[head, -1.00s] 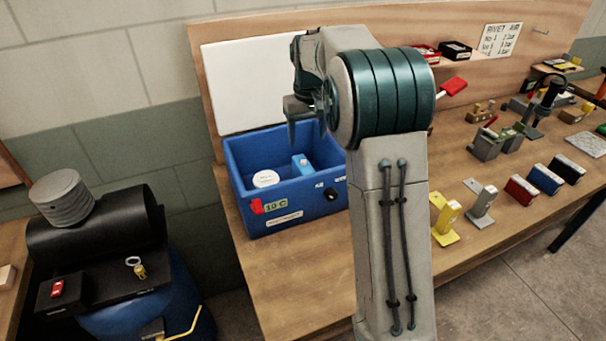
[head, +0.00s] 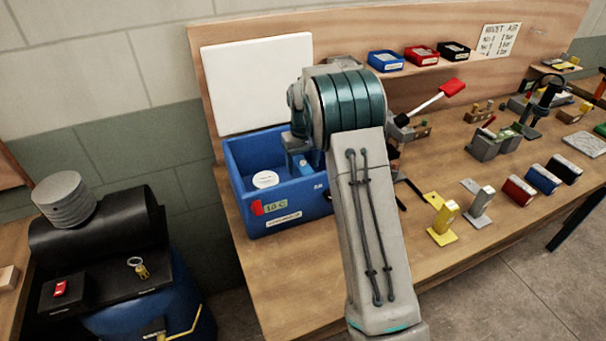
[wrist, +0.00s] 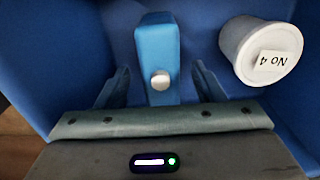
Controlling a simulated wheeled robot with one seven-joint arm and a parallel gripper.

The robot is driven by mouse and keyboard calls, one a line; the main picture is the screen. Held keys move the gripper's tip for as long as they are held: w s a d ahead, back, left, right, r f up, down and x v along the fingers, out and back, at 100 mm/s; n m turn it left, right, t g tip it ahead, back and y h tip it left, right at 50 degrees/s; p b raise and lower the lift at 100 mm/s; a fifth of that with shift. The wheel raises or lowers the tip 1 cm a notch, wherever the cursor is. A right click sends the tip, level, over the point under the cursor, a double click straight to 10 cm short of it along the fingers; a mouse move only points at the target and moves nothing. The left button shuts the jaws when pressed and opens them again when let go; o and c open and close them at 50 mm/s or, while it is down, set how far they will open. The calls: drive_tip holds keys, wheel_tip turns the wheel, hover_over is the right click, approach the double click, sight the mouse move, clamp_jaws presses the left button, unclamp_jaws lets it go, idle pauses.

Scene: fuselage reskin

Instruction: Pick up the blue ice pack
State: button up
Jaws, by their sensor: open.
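The blue ice pack (wrist: 156,52) is a light blue block with a round pale cap, standing inside the blue box (head: 285,217). In the wrist view my gripper (wrist: 160,75) is open, with one dark finger on each side of the ice pack. I cannot tell whether either finger touches it. In the head view my arm reaches over the box, and the ice pack shows as a small blue patch (head: 298,163) below the wrist. My arm hides the box's right side.
A white tub (wrist: 262,52) marked "No 4" stands in the box, right of the ice pack in the wrist view. The box walls stand close around.

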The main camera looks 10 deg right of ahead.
drive_tip(key=shift+f+p, duration=0.7)
drive_tip(key=shift+f, duration=1.7)
drive_tip(key=c, duration=1.2)
